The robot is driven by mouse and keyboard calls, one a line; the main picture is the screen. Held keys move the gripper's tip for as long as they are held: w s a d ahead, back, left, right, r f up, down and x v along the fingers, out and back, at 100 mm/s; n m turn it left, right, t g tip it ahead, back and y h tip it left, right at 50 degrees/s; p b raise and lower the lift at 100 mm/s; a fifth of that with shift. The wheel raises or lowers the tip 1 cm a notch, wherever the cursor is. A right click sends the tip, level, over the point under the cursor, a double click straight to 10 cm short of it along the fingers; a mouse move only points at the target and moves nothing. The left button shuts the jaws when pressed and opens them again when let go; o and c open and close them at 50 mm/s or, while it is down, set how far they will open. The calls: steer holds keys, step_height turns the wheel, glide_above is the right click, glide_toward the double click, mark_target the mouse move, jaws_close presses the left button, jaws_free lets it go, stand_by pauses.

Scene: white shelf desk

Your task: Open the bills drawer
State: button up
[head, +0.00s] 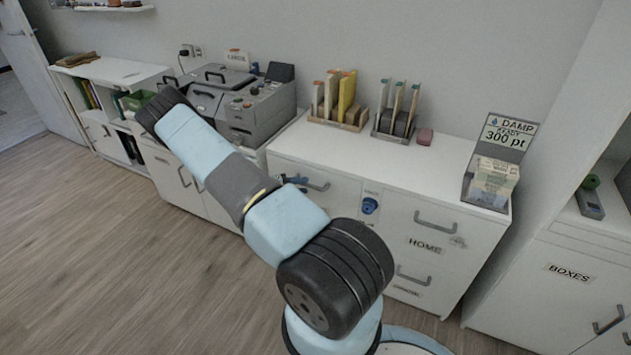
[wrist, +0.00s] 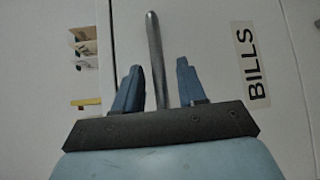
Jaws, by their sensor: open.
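The bills drawer has a white front with a black-on-white BILLS label (wrist: 251,64) that appears turned sideways in the wrist view. Its grey bar handle (wrist: 154,50) runs down between the two blue fingers of my gripper (wrist: 158,75). My gripper is open, with one finger on each side of the bar; I cannot tell whether either touches it. In the head view the handle (head: 318,186) shows at the upper left drawer of the white cabinet, with my gripper (head: 297,181) at its left end. My arm hides much of this drawer front, including its label. The drawer looks shut.
A blue knob (head: 370,205) stands right of the drawer, then the HOME drawer (head: 428,243). Wooden organizers (head: 340,116) and a DAMP READY box (head: 490,180) stand on the cabinet top. A grey machine (head: 250,105) is to the left. The floor in front is clear.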

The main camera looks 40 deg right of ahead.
steer(key=shift+x, duration=1.35)
steer(key=shift+a, duration=0.1)
jaws_close()
